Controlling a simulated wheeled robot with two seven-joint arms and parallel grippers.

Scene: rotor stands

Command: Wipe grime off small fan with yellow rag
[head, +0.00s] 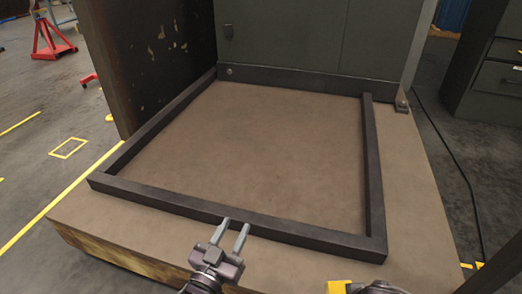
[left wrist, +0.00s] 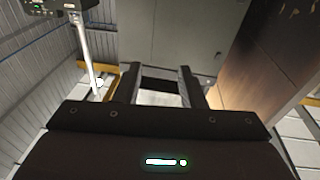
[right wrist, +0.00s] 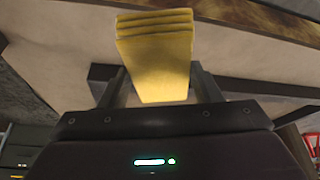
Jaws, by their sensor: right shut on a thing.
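The yellow rag (right wrist: 156,60) is folded in layers and sits between the fingers of my right gripper (right wrist: 160,88), which is shut on it. In the head view a corner of the rag (head: 340,287) shows at the bottom edge, with only a little of my right gripper beside it. My left gripper (head: 233,236) is open and empty, near the front bar of the dark frame. The left wrist view shows its fingers (left wrist: 160,82) apart with nothing between them. I see no small fan and no grime on one in any view.
A brown platform (head: 240,150) carries a low dark square frame (head: 240,222), empty inside. A dark panel (head: 150,60) and a grey-green cabinet wall (head: 320,35) stand behind. A red jack stand (head: 50,40) is at far left. A dark drawer cabinet (head: 492,80) and floor cable are at right.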

